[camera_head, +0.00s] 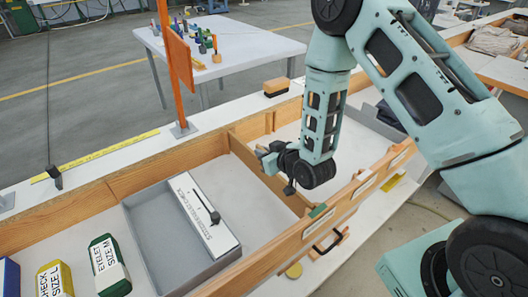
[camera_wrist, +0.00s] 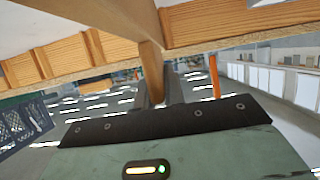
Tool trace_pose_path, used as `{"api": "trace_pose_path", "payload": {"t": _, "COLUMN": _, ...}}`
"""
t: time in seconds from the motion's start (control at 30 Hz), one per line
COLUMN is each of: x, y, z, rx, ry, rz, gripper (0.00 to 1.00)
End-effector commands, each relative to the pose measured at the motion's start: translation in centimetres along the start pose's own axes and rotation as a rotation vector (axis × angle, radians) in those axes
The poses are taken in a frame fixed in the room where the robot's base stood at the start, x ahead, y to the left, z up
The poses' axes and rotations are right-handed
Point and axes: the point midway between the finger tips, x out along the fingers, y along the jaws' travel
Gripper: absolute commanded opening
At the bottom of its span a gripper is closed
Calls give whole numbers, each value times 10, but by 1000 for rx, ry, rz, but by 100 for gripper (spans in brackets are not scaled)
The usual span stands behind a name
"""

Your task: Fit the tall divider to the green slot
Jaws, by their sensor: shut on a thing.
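My gripper (camera_head: 268,158) is at the wooden divider (camera_head: 285,192) inside the long wooden-walled bench bay. In the wrist view my gripper (camera_wrist: 155,92) is shut on the divider (camera_wrist: 150,68), which shows nearly edge-on between the fingers. In the head view the divider runs from the back wall side toward the front wall, and my wrist hides part of it. A green mark (camera_head: 318,211) sits on top of the front wall, close to the divider's front end. I cannot tell whether the divider's ends sit in slots.
Left of the divider lie a grey tray (camera_head: 150,235) with a lettered white panel (camera_head: 203,215), a green box (camera_head: 108,266) and a yellow box (camera_head: 54,280). An orange post (camera_head: 163,30) stands on the back ledge beside a black-brown brush (camera_head: 276,87).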

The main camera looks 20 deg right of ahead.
Motion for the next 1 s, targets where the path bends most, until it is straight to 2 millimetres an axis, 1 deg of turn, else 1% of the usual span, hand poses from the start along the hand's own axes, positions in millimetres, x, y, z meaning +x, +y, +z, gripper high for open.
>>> {"api": "trace_pose_path", "payload": {"t": 0.73, "x": 6, "y": 0, "z": 13, "rx": 0, "ry": 2, "rz": 0, "gripper": 0}}
{"api": "trace_pose_path", "payload": {"t": 0.87, "x": 6, "y": 0, "z": 12, "rx": 0, "ry": 2, "rz": 0, "gripper": 0}}
{"api": "trace_pose_path", "payload": {"t": 0.9, "x": 6, "y": 0, "z": 12, "rx": 0, "ry": 2, "rz": 0, "gripper": 14}}
{"api": "trace_pose_path", "payload": {"t": 0.97, "x": 6, "y": 0, "z": 12, "rx": 0, "ry": 2, "rz": 0, "gripper": 30}}
{"api": "trace_pose_path", "payload": {"t": 1.0, "x": 6, "y": 0, "z": 12, "rx": 0, "ry": 2, "rz": 0, "gripper": 36}}
